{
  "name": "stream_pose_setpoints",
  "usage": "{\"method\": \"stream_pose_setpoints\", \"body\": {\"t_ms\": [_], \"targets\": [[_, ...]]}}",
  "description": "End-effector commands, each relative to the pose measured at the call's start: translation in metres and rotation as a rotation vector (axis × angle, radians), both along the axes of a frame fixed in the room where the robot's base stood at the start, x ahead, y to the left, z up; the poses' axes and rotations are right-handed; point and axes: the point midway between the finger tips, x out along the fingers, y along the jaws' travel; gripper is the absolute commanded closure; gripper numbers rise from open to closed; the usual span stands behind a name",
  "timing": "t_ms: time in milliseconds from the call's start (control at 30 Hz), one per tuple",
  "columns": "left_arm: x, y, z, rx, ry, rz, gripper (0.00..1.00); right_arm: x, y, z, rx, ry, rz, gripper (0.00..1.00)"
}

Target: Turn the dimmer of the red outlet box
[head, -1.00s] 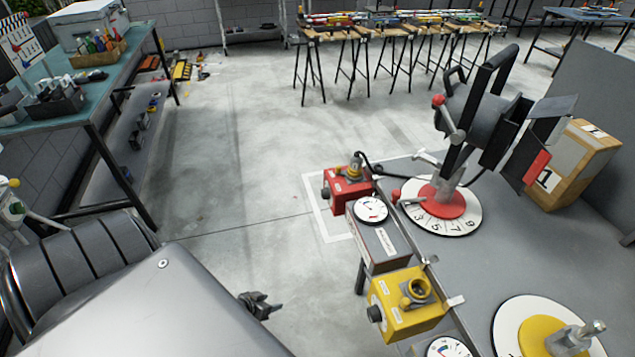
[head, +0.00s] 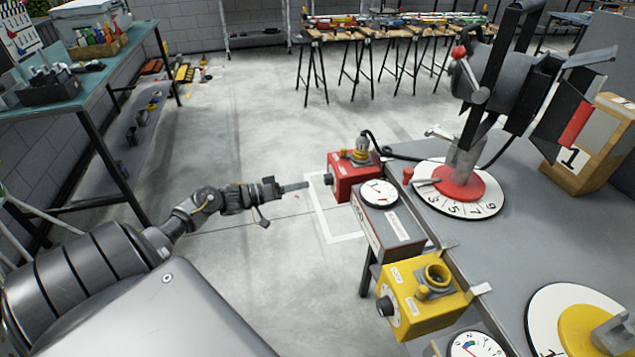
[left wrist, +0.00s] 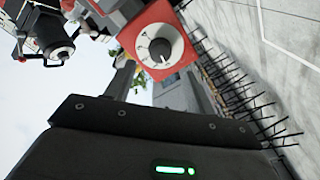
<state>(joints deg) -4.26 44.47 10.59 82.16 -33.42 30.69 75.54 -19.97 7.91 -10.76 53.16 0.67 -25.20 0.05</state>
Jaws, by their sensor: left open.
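The red outlet box (head: 352,187) hangs at the far left edge of the grey table. Its dark dimmer knob (head: 328,179) faces left. In the left wrist view the red box (left wrist: 184,62) shows its white round dial with the dark dimmer knob (left wrist: 160,48). My left gripper (head: 304,186) is left of the knob at about its height, pointing at it, with a small gap. It is open and empty; its separate fingers are hard to make out. My right gripper is not in view.
A grey box with a round meter (head: 396,226) and a yellow outlet box (head: 422,312) stand along the same table edge, nearer me. A lamp (head: 485,90) stands on a red-centred numbered disc. The floor left of the red box is clear.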

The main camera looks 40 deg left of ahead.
Motion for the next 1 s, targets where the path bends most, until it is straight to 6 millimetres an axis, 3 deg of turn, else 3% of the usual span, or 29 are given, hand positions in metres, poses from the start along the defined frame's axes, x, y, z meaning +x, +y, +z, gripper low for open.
{"method": "stream_pose_setpoints", "body": {"t_ms": [300,767,1000], "targets": [[0.045,-0.027,0.000,-0.001,0.000,0.001,0.46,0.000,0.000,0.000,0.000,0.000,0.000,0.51],[0.055,-0.033,-0.001,0.001,0.001,0.000,0.46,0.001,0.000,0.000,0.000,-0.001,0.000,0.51],[0.055,-0.033,-0.001,0.001,0.002,0.001,0.77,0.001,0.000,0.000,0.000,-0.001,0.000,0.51]]}}
